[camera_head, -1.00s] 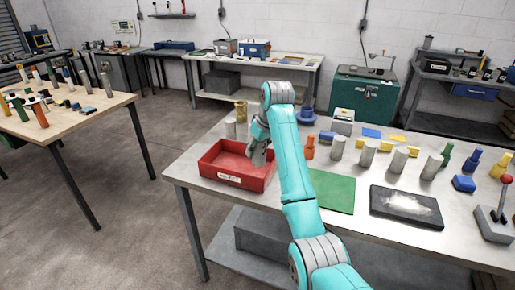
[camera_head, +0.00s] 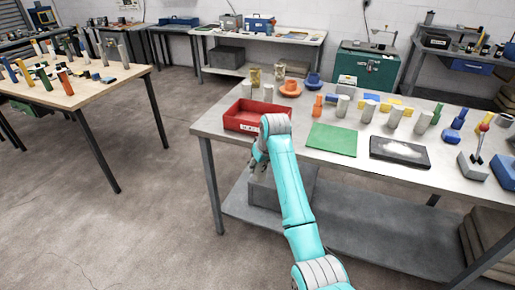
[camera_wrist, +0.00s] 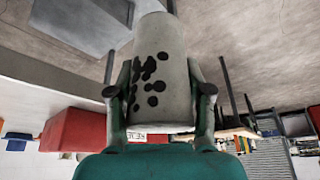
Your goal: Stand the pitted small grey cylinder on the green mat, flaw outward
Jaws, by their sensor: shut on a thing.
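In the wrist view my gripper (camera_wrist: 159,90) is shut on a light grey cylinder (camera_wrist: 172,65). Several dark round pits show on the cylinder's side that faces the camera, towards the left finger. In the head view my gripper (camera_head: 262,166) hangs off the front edge of the table, below the red tray; the cylinder cannot be made out clearly there. The green mat (camera_head: 332,140) lies flat and bare near the table's front edge, to the right of my arm.
The red tray (camera_head: 236,122) stands left of the mat, partly behind my arm. A dark plate with a pale patch (camera_head: 400,151) lies right of the mat. Several grey cylinders (camera_head: 395,117) and coloured pieces stand behind. Another table (camera_head: 105,88) with pieces is at left.

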